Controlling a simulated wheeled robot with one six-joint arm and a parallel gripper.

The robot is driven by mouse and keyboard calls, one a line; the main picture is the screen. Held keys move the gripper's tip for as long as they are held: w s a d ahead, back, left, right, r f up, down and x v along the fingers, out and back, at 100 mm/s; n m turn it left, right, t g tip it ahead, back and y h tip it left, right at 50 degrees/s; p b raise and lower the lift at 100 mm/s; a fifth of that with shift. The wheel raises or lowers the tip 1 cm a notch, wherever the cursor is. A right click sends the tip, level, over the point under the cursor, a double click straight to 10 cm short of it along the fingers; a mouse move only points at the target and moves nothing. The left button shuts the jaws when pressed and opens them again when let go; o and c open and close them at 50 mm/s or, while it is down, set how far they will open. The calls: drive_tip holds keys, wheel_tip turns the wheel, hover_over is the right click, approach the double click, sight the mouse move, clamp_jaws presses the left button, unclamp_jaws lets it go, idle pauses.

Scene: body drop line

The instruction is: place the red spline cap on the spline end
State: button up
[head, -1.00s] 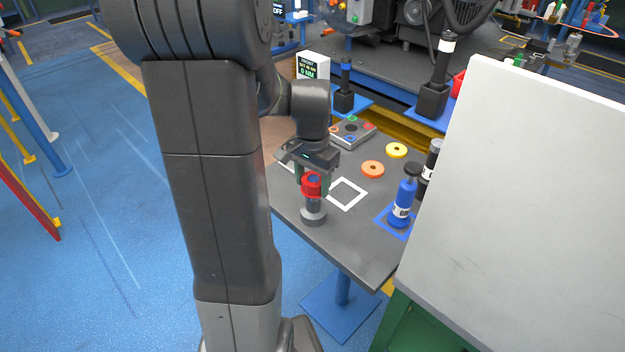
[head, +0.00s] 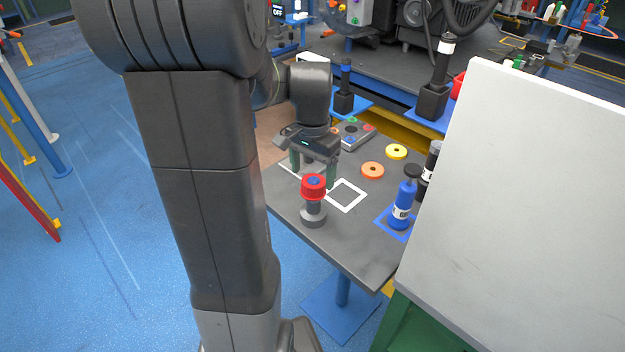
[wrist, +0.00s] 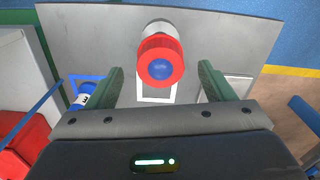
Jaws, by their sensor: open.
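The red spline cap (head: 313,185), a red ring with a blue centre, sits on top of the grey spline end (head: 313,212), which stands upright on the dark table. In the wrist view the red cap (wrist: 160,61) is seen from above with the grey post (wrist: 160,29) beyond it. My gripper (head: 313,176) is open and empty, just behind the cap in the head view. In the wrist view its green fingers (wrist: 162,84) are spread wide, apart from the cap. Whether the cap is fully seated is hard to tell.
An orange ring (head: 372,170) and a yellow ring (head: 396,151) lie on the table (head: 362,243). A blue bottle (head: 403,203) stands at the right. A white square outline (head: 346,195) is empty. A large pale panel (head: 520,200) fills the right side.

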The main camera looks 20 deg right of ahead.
sight(313, 182)
wheel_tip(313, 182, up, 8)
drive_tip(key=shift+r, duration=0.2)
idle(1.1)
wheel_tip(313, 182, down, 12)
drive_tip(key=shift+f, duration=0.1)
drive_tip(key=shift+r, duration=1.8)
